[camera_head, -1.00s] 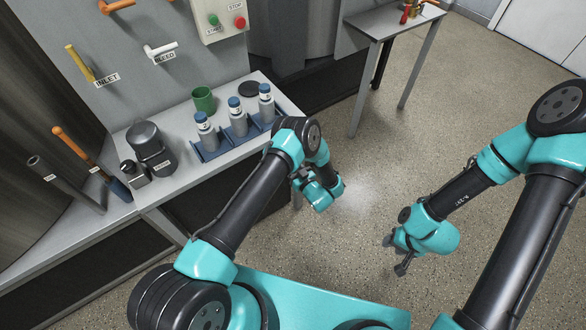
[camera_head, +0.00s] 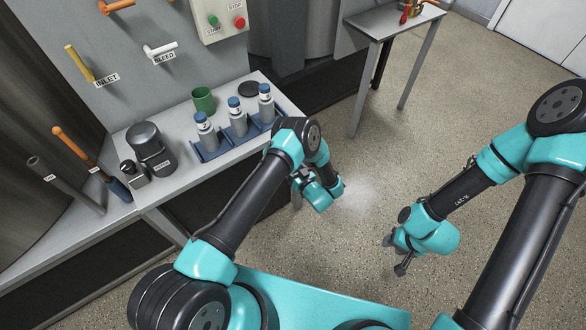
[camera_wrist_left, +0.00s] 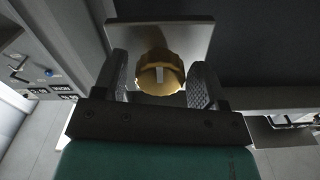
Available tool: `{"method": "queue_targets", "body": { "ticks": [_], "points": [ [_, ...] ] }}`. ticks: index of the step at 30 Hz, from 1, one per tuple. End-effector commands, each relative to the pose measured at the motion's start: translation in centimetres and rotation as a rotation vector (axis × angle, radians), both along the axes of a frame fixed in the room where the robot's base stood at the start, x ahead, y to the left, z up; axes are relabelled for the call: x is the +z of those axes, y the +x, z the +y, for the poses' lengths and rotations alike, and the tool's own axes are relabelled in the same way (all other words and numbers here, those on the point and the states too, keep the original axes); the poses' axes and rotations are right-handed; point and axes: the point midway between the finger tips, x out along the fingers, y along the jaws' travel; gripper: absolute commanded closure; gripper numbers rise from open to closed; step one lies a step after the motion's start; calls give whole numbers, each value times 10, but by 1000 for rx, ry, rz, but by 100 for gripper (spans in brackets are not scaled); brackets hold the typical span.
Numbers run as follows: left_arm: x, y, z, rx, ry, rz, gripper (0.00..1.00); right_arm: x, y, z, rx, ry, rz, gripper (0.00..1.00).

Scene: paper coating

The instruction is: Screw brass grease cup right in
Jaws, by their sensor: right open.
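The brass grease cup (camera_wrist_left: 160,73), round with a ridged rim and a pale slot-like mark, shows in the left wrist view in front of a grey plate (camera_wrist_left: 196,35). My left gripper (camera_wrist_left: 161,84) has its two dark textured fingers on either side of the cup. A gap shows between each finger and the cup, so it looks open around it. In the head view the cup is hidden and my left wrist is low beside the bench's right end. My right gripper (camera_head: 395,255) is open and empty above the floor.
The bench (camera_head: 190,172) holds a blue rack (camera_head: 210,154) of several bottles, a green cup (camera_head: 203,99) and a dark motor-like unit (camera_head: 150,146). A small side table (camera_head: 375,25) stands at the back. The floor between the arms is clear.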

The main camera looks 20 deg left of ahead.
Motion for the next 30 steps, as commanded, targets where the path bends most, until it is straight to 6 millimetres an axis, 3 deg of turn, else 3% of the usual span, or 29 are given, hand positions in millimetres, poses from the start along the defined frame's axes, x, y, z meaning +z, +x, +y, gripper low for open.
{"method": "queue_targets", "body": {
  "ticks": [14,30],
  "points": [
    [0,-4,-6,-2,-1,-2,29,0,0,0,0,0,0,57],
    [0,-63,-78,-4,0,0,29,0,0,0,0,0,0,57]
  ]
}}
